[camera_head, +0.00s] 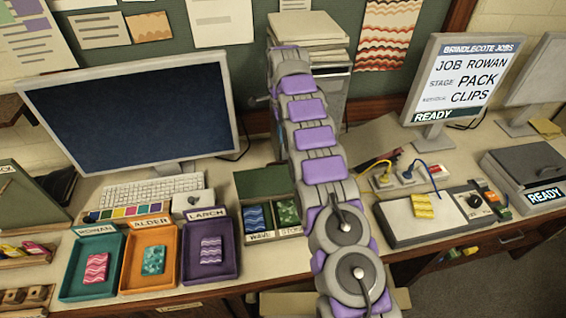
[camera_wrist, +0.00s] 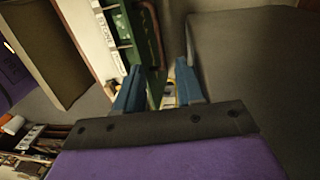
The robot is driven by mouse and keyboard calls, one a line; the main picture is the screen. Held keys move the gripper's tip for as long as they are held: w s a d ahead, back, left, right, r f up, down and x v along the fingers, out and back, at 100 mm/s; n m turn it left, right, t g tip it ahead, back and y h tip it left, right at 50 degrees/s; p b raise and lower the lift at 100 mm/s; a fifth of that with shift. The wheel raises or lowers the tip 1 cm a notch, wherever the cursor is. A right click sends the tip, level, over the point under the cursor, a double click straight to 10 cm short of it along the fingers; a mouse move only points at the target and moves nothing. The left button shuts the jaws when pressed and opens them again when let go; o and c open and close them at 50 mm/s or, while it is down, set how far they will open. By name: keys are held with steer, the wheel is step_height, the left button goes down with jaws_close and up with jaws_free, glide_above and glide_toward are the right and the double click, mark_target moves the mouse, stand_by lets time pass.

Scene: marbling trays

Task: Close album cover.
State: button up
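The album appears to be the green case (camera_head: 262,183) in the middle of the bench in the head view. Its green panel is raised behind a blue wavy sample (camera_head: 258,218) and a green sample (camera_head: 287,212), labelled WAVE and STONE, so it looks open. My arm covers its right side. In the wrist view, a green part with a STONE label (camera_wrist: 117,52) shows beyond my gripper (camera_wrist: 158,86). The two blue fingers are apart with nothing seen held between them. The head view does not show the fingers.
Teal (camera_head: 91,291), orange (camera_head: 150,284) and purple (camera_head: 210,274) trays holding samples stand left of the case. A monitor (camera_head: 133,110) and keyboard (camera_head: 152,191) are behind them. A grey device (camera_head: 428,217) with cables stands right. A dark grey surface (camera_wrist: 255,60) fills the wrist view's right.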

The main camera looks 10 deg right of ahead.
step_height(320, 180, down, 2)
steer(key=b, duration=0.2)
glide_above(284, 176)
steer(key=w, duration=0.4)
steer(key=shift+w+d+f, duration=0.1)
steer(key=shift+d+f, duration=0.05)
steer(key=shift+f, duration=1.95)
steer(key=shift+d+f, duration=0.1)
steer(key=shift+f, duration=2)
jaws_close()
